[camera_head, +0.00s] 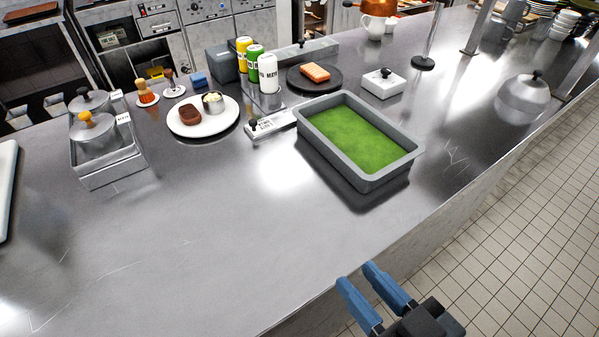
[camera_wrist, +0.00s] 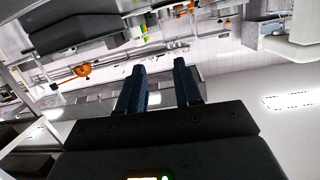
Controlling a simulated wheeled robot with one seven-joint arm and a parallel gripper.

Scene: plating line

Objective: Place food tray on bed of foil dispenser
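A grey rectangular food tray (camera_head: 401,162) with a flat green filling stands on the steel counter, right of centre in the head view. My gripper (camera_head: 356,274) has two blue fingers with a clear gap between them. It is empty, near the counter's front edge, below the tray in the picture and well apart from it. The wrist view also shows the parted fingers (camera_wrist: 158,68) with nothing between them. I cannot tell surely which thing is the foil dispenser; a low metal unit with a white label (camera_head: 270,123) touches or nearly touches the tray's left side.
A white plate (camera_head: 218,127) with food and a small cup lies left of the tray. Bottles (camera_head: 267,74), a dark round board (camera_head: 304,84) and a white box (camera_head: 383,83) stand behind it. Lidded pots (camera_head: 95,130) stand at left. The counter's front left (camera_head: 170,240) is clear.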

